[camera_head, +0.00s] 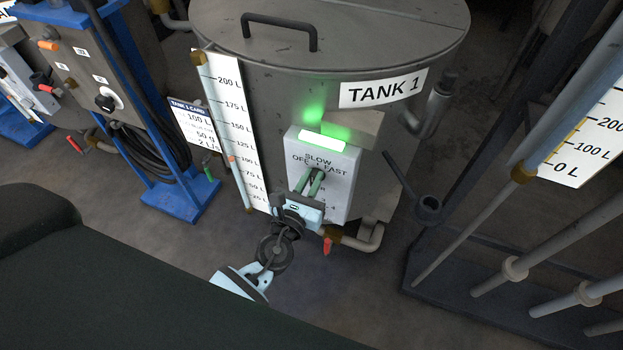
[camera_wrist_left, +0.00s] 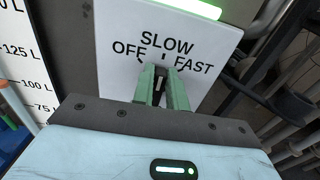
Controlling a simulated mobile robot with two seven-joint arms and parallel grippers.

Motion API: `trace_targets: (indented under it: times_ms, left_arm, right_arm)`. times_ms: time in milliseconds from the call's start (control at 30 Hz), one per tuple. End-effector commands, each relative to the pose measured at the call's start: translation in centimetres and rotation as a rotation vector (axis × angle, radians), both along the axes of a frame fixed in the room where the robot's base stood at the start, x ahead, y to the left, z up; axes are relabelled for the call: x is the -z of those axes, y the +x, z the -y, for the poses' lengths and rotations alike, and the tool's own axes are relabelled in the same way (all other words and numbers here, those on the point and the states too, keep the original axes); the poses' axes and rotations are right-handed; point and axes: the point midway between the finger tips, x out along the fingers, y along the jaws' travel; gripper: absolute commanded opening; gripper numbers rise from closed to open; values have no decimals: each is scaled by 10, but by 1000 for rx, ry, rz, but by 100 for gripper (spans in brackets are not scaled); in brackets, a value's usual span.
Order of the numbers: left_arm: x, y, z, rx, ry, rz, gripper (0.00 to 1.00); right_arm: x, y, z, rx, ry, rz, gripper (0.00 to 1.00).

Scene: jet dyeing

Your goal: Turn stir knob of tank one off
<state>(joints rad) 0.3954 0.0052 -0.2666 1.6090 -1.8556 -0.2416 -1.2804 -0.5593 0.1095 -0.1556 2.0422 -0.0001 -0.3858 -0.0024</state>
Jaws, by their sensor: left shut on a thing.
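Tank one (camera_head: 370,60) is a grey metal vessel with a "TANK 1" label. On its front is a white control panel (camera_head: 338,165) marked OFF, SLOW and FAST, with a lit green lamp (camera_head: 322,141) on top. My left gripper (camera_head: 310,180) is at the panel, its green fingers shut on the dark stir knob. In the left wrist view the fingers (camera_wrist_left: 163,88) are closed around the knob (camera_wrist_left: 158,88), just below the SLOW mark. The fingers hide most of the knob, so its exact setting is hard to read. My right gripper is not in view.
A level scale (camera_head: 228,125) stands left of the panel. A pipe with a red-handled valve (camera_head: 328,246) is below it. A blue-framed unit (camera_head: 175,195) stands at the left. A rack with pipes (camera_head: 510,300) is at the right. Floor between is bare.

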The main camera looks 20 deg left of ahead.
Motion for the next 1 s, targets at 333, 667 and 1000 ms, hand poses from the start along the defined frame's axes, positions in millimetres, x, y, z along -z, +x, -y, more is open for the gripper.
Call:
trace_targets:
  times_ms: [333,667,1000]
  left_arm:
    - [3,0,-4,0,-192,-7,0]
    - [5,0,-9,1,-490,-18,0]
    - [7,0,-14,-2,-738,-24,0]
  right_arm:
    - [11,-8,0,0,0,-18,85]
    - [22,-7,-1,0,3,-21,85]
    - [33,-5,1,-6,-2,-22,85]
